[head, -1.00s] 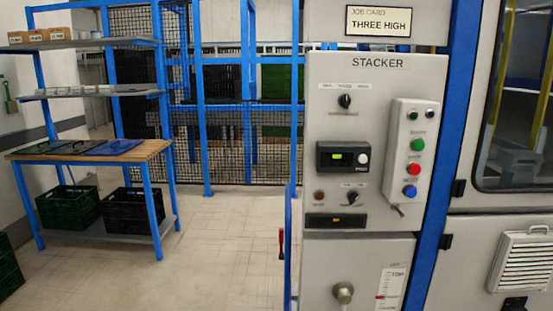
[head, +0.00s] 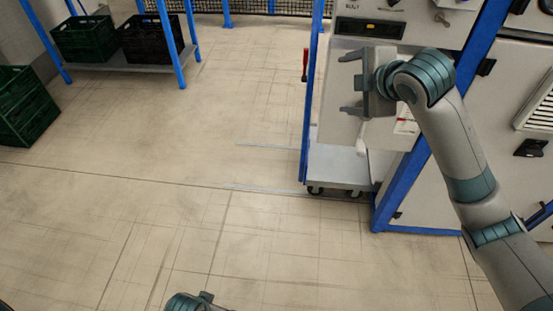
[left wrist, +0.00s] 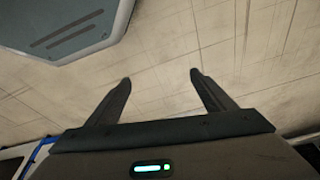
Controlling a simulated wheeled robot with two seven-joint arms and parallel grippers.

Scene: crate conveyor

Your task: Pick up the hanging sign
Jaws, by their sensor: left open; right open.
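No hanging sign shows in either view now. My right gripper (head: 347,83) is open and empty, in front of the stacker panel (head: 395,20) in the head view. Its two fingers point left and hide part of the panel's lower front. My left gripper (left wrist: 160,78) is open and empty in the left wrist view, with bare floor beyond its fingertips. In the head view only a small part of my left arm shows at the bottom edge.
A low wheeled platform (head: 335,168) stands under the stacker, beside a blue post (head: 400,190). A red handle (head: 305,65) is at its left. Dark crates (head: 83,38) sit on a shelf, and green crates (head: 25,105) at far left. The middle floor (head: 200,140) is clear.

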